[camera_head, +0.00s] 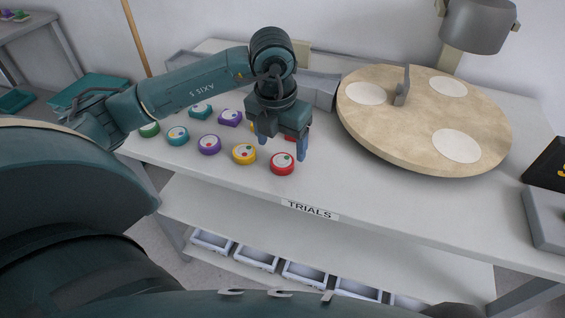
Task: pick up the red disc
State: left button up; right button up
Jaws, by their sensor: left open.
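A red disc (282,164) with a pale top and small coloured dots lies on the white table near its front edge. Another red piece (290,137) shows partly behind the gripper; its shape is mostly hidden. My left gripper (281,148) is open, pointing down, just above and behind the front red disc. Its blue-tipped fingers are apart, and the right fingertip is close to the disc's back right rim. I cannot tell whether it touches. Nothing is visibly held. My right gripper is not in view.
A yellow disc (244,154), a purple disc (209,145) and a teal disc (177,135) lie in a row to the left, with more pieces behind. A large round tan board (425,150) with white circles stands at the right. The table front (350,195) is clear.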

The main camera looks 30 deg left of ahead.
aim_at(282, 160)
pick_arm(q)
jog(key=shift+w+a+f, duration=0.1)
jog(key=shift+w+f, duration=0.1)
jog(key=shift+f, duration=1.15)
jog(key=shift+w+a+f, duration=0.1)
jog(key=shift+w+f, duration=0.1)
jog(key=shift+f, duration=1.15)
jog(key=shift+c, duration=0.5)
jog(key=shift+r, duration=0.1)
jog(key=c, duration=1)
